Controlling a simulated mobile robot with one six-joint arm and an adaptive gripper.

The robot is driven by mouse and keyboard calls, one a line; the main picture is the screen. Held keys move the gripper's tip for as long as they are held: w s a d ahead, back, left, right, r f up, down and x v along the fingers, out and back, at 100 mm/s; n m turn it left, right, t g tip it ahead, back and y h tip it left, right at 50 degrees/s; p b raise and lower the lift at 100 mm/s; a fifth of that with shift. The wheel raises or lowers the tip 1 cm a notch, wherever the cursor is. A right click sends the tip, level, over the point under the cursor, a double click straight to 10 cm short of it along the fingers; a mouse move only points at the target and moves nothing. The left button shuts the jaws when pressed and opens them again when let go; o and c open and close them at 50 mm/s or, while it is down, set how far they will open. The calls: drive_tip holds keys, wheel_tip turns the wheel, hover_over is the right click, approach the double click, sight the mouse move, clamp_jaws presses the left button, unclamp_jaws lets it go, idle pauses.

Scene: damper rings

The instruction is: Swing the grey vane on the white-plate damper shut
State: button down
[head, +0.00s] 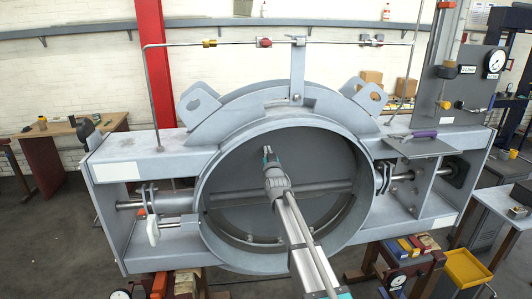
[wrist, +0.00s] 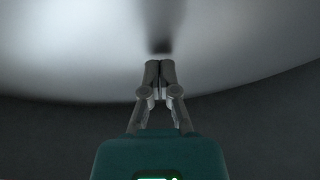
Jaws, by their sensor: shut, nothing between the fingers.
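The damper is a large pale grey ring (head: 203,215) in a box frame with a white plate (head: 130,171) at its left end. Its dark grey vane (head: 235,165) spans most of the ring on a horizontal shaft (head: 325,188). The vane's exact angle is hard to tell. My gripper (head: 267,150) is in front of the vane, near the ring's middle, and hides part of it. In the wrist view my gripper (wrist: 160,65) is shut and empty, its tips close to a pale curved surface (wrist: 80,60). I cannot tell whether they touch it.
A white-handled lever (head: 152,230) is on the frame's left side. A shelf with a purple-handled tool (head: 424,134) is at the right. A thin pipe (head: 225,43) runs above the ring. A gauge panel (head: 465,85) and a yellow bin (head: 466,268) stand further right.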

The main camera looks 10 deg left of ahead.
drive_tip(key=shift+w+a, duration=0.15)
drive_tip(key=shift+w, duration=0.4)
drive_tip(key=s+d, duration=0.1)
drive_tip(key=s, duration=0.5)
drive_tip(key=shift+s+d, duration=0.25)
drive_tip(key=shift+d, duration=0.15)
idle(1.0)
